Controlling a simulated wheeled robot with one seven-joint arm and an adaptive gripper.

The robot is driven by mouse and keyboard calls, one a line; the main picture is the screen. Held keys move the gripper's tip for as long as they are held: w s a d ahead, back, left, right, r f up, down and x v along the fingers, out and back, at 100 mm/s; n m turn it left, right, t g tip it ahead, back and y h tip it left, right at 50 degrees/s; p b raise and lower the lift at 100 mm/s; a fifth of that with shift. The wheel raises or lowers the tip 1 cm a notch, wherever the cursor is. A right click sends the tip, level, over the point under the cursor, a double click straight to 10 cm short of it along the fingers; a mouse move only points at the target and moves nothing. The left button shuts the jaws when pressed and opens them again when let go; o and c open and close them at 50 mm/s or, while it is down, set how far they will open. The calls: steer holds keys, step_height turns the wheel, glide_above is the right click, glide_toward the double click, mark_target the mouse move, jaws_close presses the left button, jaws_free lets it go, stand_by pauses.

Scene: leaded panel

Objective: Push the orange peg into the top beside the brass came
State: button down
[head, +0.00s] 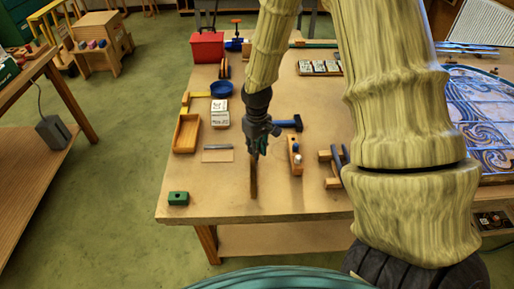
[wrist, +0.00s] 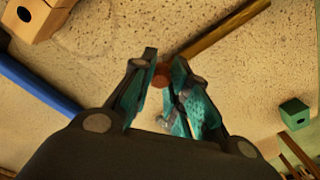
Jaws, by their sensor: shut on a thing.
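My gripper (head: 257,146) reaches down over the near left part of the wooden table top (head: 225,208). The wrist view shows its teal fingers (wrist: 160,98) shut on the orange peg (wrist: 161,75), seen almost end-on as a small reddish round end. The peg's lower end and whether it touches the top are hidden. A brown strip, which looks like the brass came (head: 253,180), extends from by the fingertips towards the near table edge. In the wrist view the came (wrist: 220,31) runs to the upper right, close beside the peg's end.
A green block (head: 178,198) stands near the left corner. A blue hammer (head: 288,125) and a wooden block (head: 294,155) with a knob are close on the right. An open wooden box (head: 187,134) lies left. The ornate panel (head: 488,125) is far right. Bare top surrounds the came.

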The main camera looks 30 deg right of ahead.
steer(key=shift+f, duration=0.4)
steer(key=c, duration=1.3)
jaws_free()
step_height(320, 180, up, 12)
